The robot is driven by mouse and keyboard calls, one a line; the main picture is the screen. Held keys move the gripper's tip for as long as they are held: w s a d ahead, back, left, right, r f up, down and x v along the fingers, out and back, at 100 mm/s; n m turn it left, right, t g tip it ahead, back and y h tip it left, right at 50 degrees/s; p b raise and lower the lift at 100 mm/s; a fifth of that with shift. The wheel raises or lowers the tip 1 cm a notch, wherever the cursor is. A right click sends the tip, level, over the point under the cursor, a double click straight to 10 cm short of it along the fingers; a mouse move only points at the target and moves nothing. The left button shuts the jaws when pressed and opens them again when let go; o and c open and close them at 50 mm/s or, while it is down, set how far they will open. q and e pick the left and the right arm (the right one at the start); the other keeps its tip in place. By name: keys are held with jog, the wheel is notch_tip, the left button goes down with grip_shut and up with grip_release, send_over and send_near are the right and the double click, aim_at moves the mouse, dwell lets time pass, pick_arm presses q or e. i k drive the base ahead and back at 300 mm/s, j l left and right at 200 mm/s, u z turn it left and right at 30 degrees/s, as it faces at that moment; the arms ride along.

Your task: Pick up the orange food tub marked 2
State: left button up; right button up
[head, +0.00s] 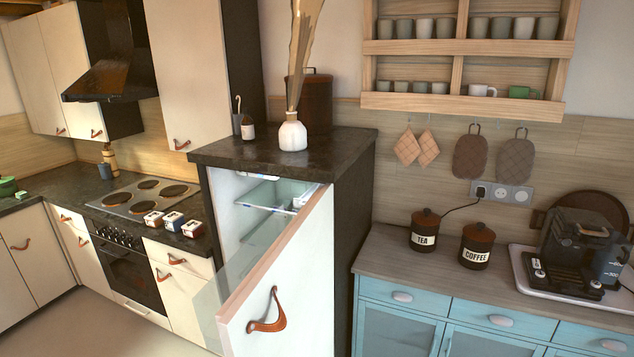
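I cannot make out an orange food tub marked 2 in the head view. A small fridge (232,213) under a dark worktop stands open in the middle. Its pale door (290,290), with a brown leather pull (267,312), swings out toward me and hides much of the inside. A glass shelf (268,194) and a few pale items show in the upper part. Neither gripper is in view.
A white vase (292,134) and a brown canister (318,100) stand on the fridge top. The hob (146,196) is at left. Tea (424,232) and coffee (476,247) tins and a coffee machine (575,255) stand on the right counter. The open door blocks the middle front.

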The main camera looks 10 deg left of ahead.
aim_at(153, 219)
jog(key=i+j, duration=0.1)
jog(key=j, duration=0.3)
jog(key=i+j, duration=0.15)
jog(key=j, duration=0.3)
jog(key=i+j, duration=0.1)
jog(key=j, duration=0.3)
jog(key=i+j+u, duration=0.1)
jog(key=j, duration=0.35)
jog(key=i+j, duration=0.2)
jog(key=j, duration=0.2)
jog(key=i+j, duration=0.1)
jog(key=j, duration=0.35)
jog(key=i+j, duration=0.15)
jog(key=j, duration=0.25)
jog(key=u, duration=0.05)
